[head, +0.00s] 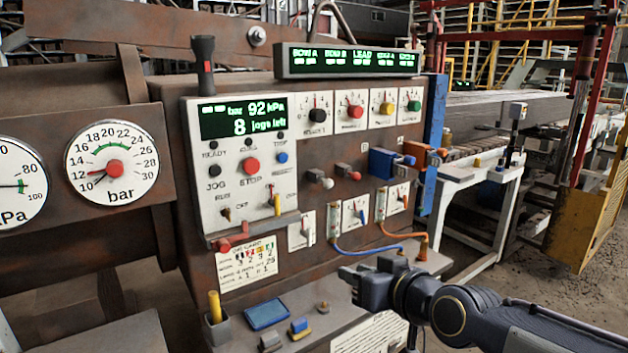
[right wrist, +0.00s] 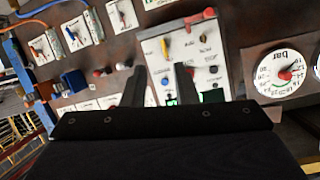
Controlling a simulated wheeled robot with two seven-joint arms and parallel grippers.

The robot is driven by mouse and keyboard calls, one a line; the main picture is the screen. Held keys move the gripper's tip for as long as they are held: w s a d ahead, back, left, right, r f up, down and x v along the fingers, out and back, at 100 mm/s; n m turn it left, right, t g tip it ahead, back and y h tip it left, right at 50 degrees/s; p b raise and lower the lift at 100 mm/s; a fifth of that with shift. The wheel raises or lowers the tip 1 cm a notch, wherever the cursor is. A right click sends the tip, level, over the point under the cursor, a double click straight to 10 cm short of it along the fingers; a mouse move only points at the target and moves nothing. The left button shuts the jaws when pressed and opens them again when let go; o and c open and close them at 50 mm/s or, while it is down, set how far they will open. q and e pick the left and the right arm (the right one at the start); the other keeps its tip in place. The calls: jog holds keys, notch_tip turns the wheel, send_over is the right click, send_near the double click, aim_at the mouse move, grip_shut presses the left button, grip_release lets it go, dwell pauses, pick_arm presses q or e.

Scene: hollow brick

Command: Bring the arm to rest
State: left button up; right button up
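My right arm comes in from the lower right in the head view. Its gripper (head: 350,284) is in front of the lower part of the brown control panel (head: 340,200), above the ledge. In the right wrist view the two dark fingers of this gripper (right wrist: 159,68) stand apart with nothing between them. The white control box (head: 240,165) is beyond them and shows upside down there. I cannot tell the exact gap between the gripper and the panel. My left gripper is not in view.
A bar gauge (head: 112,166) is at the left. Blue (head: 350,250) and orange (head: 405,236) hoses hang near the gripper. The ledge holds a blue pad (head: 267,316) and a cup with a yellow-handled item (head: 216,322). Open floor (head: 460,265) lies to the right.

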jog(key=s+d+f+m+g+h, duration=0.1)
jog(key=s+d+f+g, duration=0.1)
jog(key=s+d+f, duration=0.2)
jog(key=s+d+f+m+g+h+b, duration=0.1)
jog(key=s+d+f, duration=0.3)
jog(key=s+f, duration=0.4)
jog(key=s+d+f+m+g+h+b, duration=0.1)
jog(key=s+d+f+m+g, duration=0.2)
jog(key=s, duration=1)
notch_tip(320, 180, down, 4)
jog(key=shift+s+d+r+g+h, duration=0.25)
jog(key=shift+s+d+g+h, duration=0.1)
jog(key=shift+d, duration=0.6)
